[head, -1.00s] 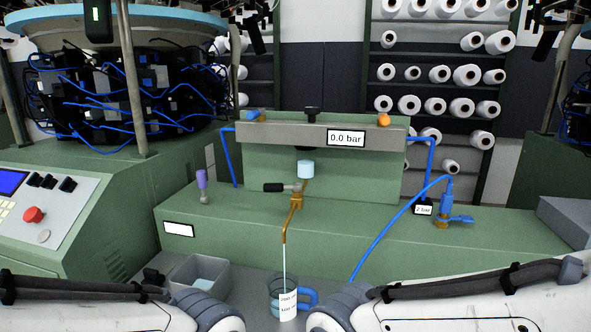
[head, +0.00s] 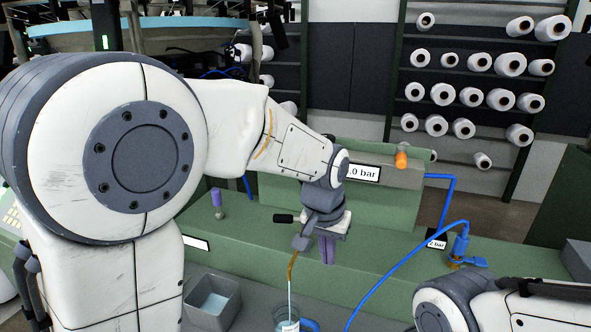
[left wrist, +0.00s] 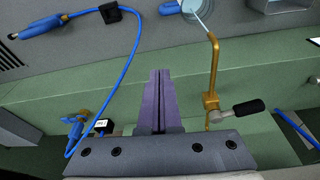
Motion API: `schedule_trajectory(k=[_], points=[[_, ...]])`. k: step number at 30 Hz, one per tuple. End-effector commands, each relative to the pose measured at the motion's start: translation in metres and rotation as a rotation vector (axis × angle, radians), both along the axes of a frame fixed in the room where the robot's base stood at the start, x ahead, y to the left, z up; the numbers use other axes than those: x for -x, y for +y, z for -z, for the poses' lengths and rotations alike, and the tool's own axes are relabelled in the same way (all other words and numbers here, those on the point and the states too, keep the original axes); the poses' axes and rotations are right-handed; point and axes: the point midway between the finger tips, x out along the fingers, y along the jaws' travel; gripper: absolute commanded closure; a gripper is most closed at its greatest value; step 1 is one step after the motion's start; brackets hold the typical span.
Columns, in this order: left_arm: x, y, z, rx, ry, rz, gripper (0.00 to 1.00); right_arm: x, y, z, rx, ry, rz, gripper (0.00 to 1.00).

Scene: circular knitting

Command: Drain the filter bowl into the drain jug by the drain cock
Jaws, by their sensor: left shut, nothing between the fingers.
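The drain cock shows a brass outlet pipe (head: 292,265) and a black handle (head: 285,218); the left wrist view shows its brass body (left wrist: 211,100) and handle (left wrist: 250,108). A thin pale stream runs from the pipe to the drain jug (head: 288,325), cut by the bottom edge; the jug also shows in the left wrist view (left wrist: 203,12). The filter bowl is hidden behind my left arm in the head view. My left gripper (head: 328,250) is shut and empty beside the cock, its purple fingers (left wrist: 160,100) together. My right gripper is out of view.
A grey bin (head: 212,302) stands left of the jug. A blue valve (head: 460,245) with a blue hose is at the right. A purple-topped knob (head: 217,203) stands on the green bench. The gauge label (head: 363,173) is partly covered by my arm.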

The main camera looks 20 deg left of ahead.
Motion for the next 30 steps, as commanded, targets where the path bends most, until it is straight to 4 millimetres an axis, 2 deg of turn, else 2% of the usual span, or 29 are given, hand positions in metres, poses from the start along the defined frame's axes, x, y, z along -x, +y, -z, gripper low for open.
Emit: schedule_trajectory(k=[1, 3, 7, 9, 12, 16, 20, 30], points=[[-0.029, 0.021, -0.039, -0.003, -0.019, -0.07, 1.0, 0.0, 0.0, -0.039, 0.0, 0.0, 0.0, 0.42], [-0.062, 0.047, -0.062, -0.007, -0.049, -0.152, 1.0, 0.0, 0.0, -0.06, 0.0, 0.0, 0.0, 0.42], [-0.107, 0.095, -0.093, -0.015, -0.093, -0.272, 1.0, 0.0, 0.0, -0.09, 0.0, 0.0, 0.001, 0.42], [-0.122, 0.115, -0.103, -0.02, -0.11, -0.316, 1.0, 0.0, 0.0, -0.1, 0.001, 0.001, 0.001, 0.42], [-0.134, 0.133, -0.11, -0.025, -0.125, -0.357, 1.0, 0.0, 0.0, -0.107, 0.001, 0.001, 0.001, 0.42], [-0.141, 0.143, -0.107, -0.027, -0.132, -0.375, 1.0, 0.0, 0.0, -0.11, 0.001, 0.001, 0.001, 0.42], [-0.146, 0.144, -0.091, -0.027, -0.13, -0.375, 1.0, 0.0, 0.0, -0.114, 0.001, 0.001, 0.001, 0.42], [-0.17, 0.15, -0.025, -0.026, -0.127, -0.375, 1.0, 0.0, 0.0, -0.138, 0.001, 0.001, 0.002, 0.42]])
